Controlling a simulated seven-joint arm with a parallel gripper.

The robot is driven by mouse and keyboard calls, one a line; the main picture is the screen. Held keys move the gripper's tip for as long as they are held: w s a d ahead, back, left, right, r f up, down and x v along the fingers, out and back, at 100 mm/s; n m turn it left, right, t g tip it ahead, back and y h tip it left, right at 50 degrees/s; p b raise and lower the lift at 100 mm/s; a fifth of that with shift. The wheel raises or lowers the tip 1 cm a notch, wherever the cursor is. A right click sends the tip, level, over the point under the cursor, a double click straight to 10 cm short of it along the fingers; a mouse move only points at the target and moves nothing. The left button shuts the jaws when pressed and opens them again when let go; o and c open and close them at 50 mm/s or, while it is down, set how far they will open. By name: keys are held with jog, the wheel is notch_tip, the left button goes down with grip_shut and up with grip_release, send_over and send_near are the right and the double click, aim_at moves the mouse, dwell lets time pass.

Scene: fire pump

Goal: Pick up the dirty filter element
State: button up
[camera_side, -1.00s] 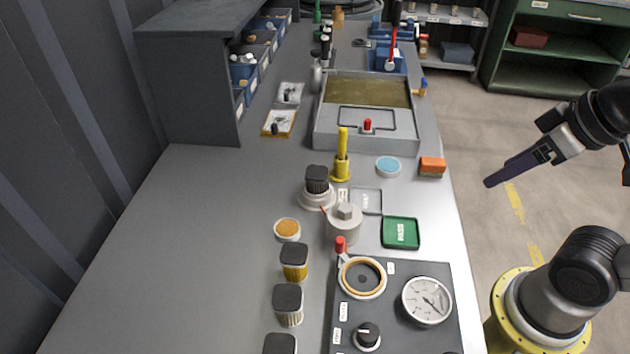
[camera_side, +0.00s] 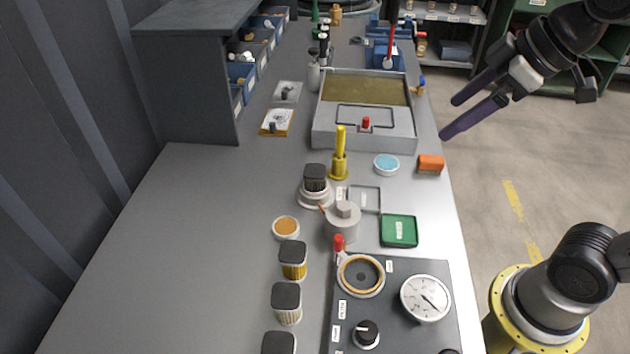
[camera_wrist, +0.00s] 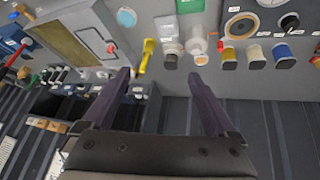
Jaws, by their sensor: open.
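A dark grey pleated filter element with a black cap (camera_side: 315,178) stands upright in a pale round base (camera_side: 316,199) mid-bench; it looks like the dirty one. In the wrist view the black-capped element (camera_wrist: 171,62) shows between my fingers' lines, farther off. My gripper (camera_side: 448,118) is open and empty, with two purple fingers pointing down-left, above the bench's right edge and well right of the element. Its fingertips also show in the wrist view (camera_wrist: 159,74).
A yellow upright tool (camera_side: 340,160) stands just behind the element, and a grey canister (camera_side: 343,224) stands in front. Other black-capped filters (camera_side: 293,262) line the front. A grey tray (camera_side: 364,130) lies behind; a gauge panel (camera_side: 395,325) is in front. The bench's left side is clear.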

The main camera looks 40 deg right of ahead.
jog(key=w+a+n+y, duration=0.1)
jog(key=w+a+n, duration=0.15)
jog(key=w, duration=0.55)
jog(key=g, duration=0.2)
send_near(315, 170)
jog(key=shift+n+g+y, duration=0.3)
jog(key=shift+n+g, duration=0.2)
jog(key=shift+n, duration=0.05)
jog(key=x, duration=0.2)
jog(key=w+x, duration=0.1)
jog(key=x, duration=0.1)
jog(key=shift+d, duration=0.25)
jog(key=shift+x, duration=3)
jog(key=shift+s, duration=0.15)
jog(key=c, duration=1.5)
jog(key=shift+o, duration=0.2)
